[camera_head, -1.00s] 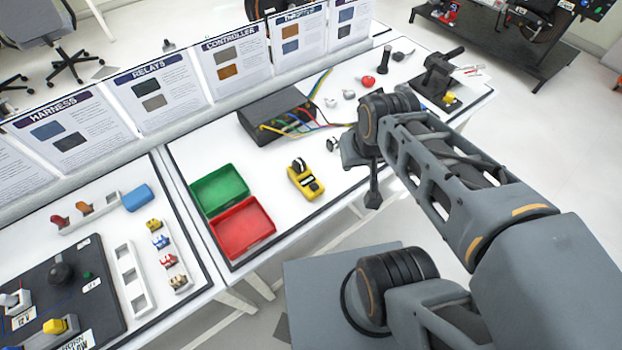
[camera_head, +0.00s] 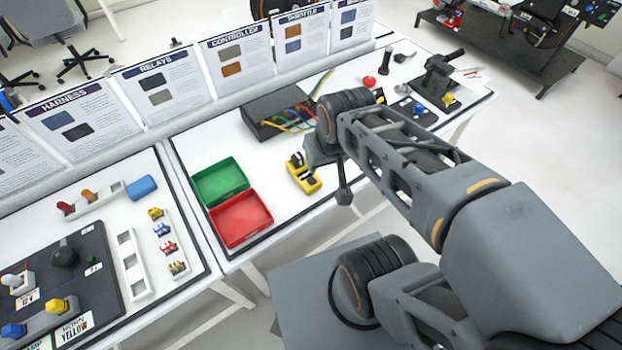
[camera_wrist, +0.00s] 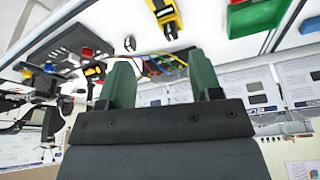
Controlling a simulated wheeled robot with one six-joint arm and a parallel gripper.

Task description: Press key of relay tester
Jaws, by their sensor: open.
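The relay tester appears to be the yellow hand-held device (camera_head: 306,180) with a black part on top. It lies on the white table, right of the red and green trays. It also shows at the top of the wrist view (camera_wrist: 172,22), cut off by the edge. Its key cannot be made out. My gripper (camera_wrist: 161,75) is open and empty, with two green fingers apart. In the head view, the end of my arm is just right of the tester, and the fingers are not clear there. The gripper appears apart from the tester.
A green tray (camera_head: 221,171) and a red tray (camera_head: 240,239) are left of the tester. A dark box with coloured wires (camera_head: 272,106) is behind it. Upright information cards (camera_head: 165,88) line the table's back. A dark switch panel (camera_head: 97,290) is at the left.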

